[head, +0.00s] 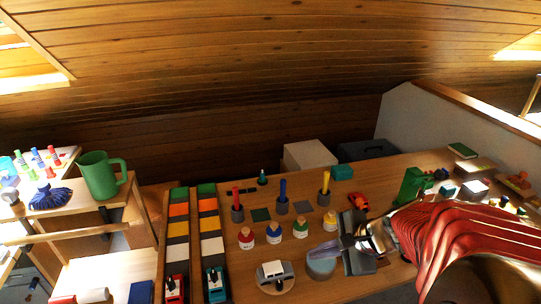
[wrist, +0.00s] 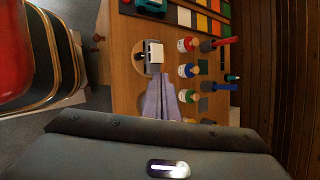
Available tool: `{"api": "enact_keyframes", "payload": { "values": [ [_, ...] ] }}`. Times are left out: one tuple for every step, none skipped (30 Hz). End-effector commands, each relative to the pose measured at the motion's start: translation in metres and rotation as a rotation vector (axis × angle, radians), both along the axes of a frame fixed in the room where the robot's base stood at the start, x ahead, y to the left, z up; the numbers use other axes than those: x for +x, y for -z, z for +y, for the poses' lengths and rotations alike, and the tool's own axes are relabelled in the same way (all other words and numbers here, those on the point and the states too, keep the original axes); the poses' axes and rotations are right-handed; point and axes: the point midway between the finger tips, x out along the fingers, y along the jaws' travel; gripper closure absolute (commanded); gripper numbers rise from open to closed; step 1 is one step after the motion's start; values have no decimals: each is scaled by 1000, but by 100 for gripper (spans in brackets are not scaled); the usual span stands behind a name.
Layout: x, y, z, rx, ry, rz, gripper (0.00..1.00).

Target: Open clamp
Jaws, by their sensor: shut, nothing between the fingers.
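My gripper (head: 318,252) reaches in from the right over the bench, its pale fingers together and empty. In the wrist view the shut fingers (wrist: 160,80) point at a small white and grey block with a dark knob (wrist: 154,52) on a round wooden base. This block (head: 273,268) also shows in the head view, left of the fingertips and apart from them. A red device with a black handle (head: 175,288) and a teal one (head: 216,284) stand at the front ends of two coloured strips. I cannot tell for sure which item is the clamp.
Red, blue and green-topped bottles (head: 274,233) stand behind the block, with coloured sticks in grey holders (head: 282,205) further back. A grey-blue round thing (head: 321,267) lies under my fingers. A green mug (head: 100,177) stands on the left shelf. The bench front is partly clear.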

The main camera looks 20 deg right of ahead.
Motion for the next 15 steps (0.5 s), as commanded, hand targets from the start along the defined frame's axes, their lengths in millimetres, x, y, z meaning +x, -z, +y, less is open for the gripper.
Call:
{"api": "enact_keyframes", "payload": {
  "values": [
    [0,5,-16,54,89,2,100],
    [0,7,-24,85,137,0,100],
    [1,10,-35,127,204,-2,100],
    [1,11,-44,157,253,-5,100],
    [0,14,-53,188,304,-8,100],
    [-1,16,-65,229,370,-14,100],
    [-2,18,-74,259,420,-18,100],
    [-3,21,-84,291,471,-23,100],
    [-5,24,-97,331,539,-31,100],
    [-8,26,-107,362,588,-37,100],
    [-10,28,-117,392,639,-43,100],
    [-14,32,-130,432,706,-53,100],
    [-18,35,-141,462,756,-61,100],
    [-22,37,-151,493,807,-68,100],
    [-27,41,-164,531,873,-81,100]
  ]
}}
